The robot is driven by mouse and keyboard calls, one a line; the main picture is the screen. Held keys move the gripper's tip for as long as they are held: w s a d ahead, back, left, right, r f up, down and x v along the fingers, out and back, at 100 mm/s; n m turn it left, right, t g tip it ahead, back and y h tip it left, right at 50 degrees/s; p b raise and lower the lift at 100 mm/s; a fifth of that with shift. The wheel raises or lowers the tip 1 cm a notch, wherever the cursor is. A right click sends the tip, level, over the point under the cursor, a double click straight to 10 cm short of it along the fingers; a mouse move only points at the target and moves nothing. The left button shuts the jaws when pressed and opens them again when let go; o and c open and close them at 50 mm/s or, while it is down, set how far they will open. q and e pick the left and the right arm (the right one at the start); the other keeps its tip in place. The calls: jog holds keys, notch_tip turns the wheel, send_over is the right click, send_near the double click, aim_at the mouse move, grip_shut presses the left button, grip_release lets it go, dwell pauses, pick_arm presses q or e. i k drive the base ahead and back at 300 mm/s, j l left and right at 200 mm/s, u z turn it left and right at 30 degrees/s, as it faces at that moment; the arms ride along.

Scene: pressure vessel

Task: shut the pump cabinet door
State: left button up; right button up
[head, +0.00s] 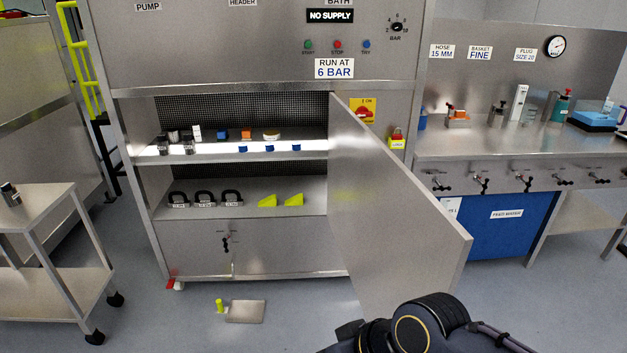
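The pump cabinet (141,180) stands in the middle of the head view, under a panel labelled PUMP. Its door (385,205) is a plain grey metal panel and stands wide open. The door swings out from the right side of the opening toward me, its free edge at the right front. The shelves inside are exposed. A dark arm link of mine shows at the bottom, in front of the door's lower part and hiding some of it. Whether it touches the door I cannot tell. Neither gripper shows.
Small fittings and black-handled weights (204,199) sit on the cabinet shelves. A foot pedal (245,311) lies on the floor before the cabinet. A wheeled trolley (50,205) stands at left. A workbench (490,146) stands at right behind the door. Floor left of the door is mostly free.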

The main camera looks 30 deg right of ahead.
aim_at(398, 244)
jog(key=k+l, duration=0.1)
jog(key=l, duration=0.3)
jog(key=k+l, duration=0.15)
jog(key=l, duration=0.25)
jog(key=k+l, duration=0.1)
jog(key=l, duration=0.3)
jog(key=k+l, duration=0.1)
jog(key=l, duration=0.25)
jog(key=k+l, duration=0.15)
jog(key=l, duration=0.25)
jog(key=k+l, duration=0.1)
jog(key=l, duration=1.05)
jog(key=i, duration=0.05)
